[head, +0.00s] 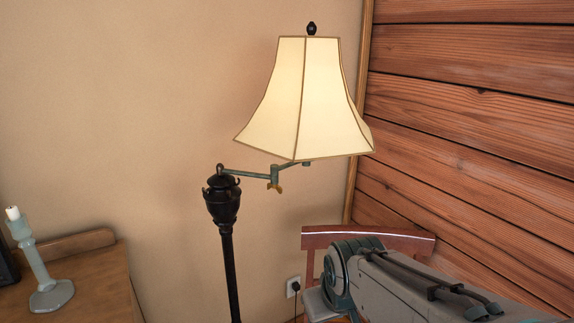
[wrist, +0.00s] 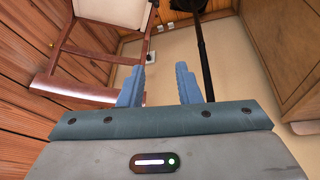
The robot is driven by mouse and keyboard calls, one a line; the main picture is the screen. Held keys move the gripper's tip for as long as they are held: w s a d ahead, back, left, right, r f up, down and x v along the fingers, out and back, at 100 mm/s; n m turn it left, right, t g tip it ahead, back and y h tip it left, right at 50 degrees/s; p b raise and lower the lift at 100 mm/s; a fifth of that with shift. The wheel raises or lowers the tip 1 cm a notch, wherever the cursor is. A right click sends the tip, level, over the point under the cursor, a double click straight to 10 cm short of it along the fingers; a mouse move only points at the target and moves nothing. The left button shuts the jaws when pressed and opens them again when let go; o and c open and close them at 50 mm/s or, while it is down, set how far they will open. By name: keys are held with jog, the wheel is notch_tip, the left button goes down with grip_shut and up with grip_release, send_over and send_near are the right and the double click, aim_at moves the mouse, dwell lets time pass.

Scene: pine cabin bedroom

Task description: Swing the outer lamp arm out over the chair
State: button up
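A floor lamp with a cream shade (head: 305,100) stands near the corner in the head view. Its black post (head: 230,260) carries a jointed swing arm. The inner part runs right from the post to a joint, and the outer lamp arm (head: 290,166) runs on under the shade. A brass-coloured knob (head: 275,187) hangs at the joint. The chair (head: 367,237) shows its wooden top rail, partly behind my arm; its pale seat (wrist: 108,10) shows in the wrist view. My gripper (wrist: 158,85) is open and empty, its two blue fingers apart. The lamp post (wrist: 203,60) is beyond the right finger.
A wooden dresser (head: 85,280) with a candlestick (head: 40,268) stands at the left. A plank wall (head: 480,130) closes the right side. A wall outlet (head: 293,287) with a plug is low behind the chair.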

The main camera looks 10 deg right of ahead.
jog(key=w+d+r+n+t+b, duration=0.1)
jog(key=w+d+n+t, duration=0.2)
jog(key=w, duration=0.6)
jog(key=w+r+n+t+b, duration=0.1)
jog(key=w+n+t, duration=0.25)
jog(key=w, duration=0.55)
jog(key=n+t+y+b, duration=0.3)
jog(key=n+t+y, duration=0.8)
jog(key=n+y, duration=0.45)
send_near(288, 164)
jog(key=shift+n+h, duration=0.7)
jog(key=shift+h, duration=0.15)
jog(key=p+x, duration=0.4)
jog(key=x, duration=0.6)
jog(key=shift+s, duration=0.1)
jog(key=shift+w, duration=0.2)
jog(key=shift+r, duration=0.1)
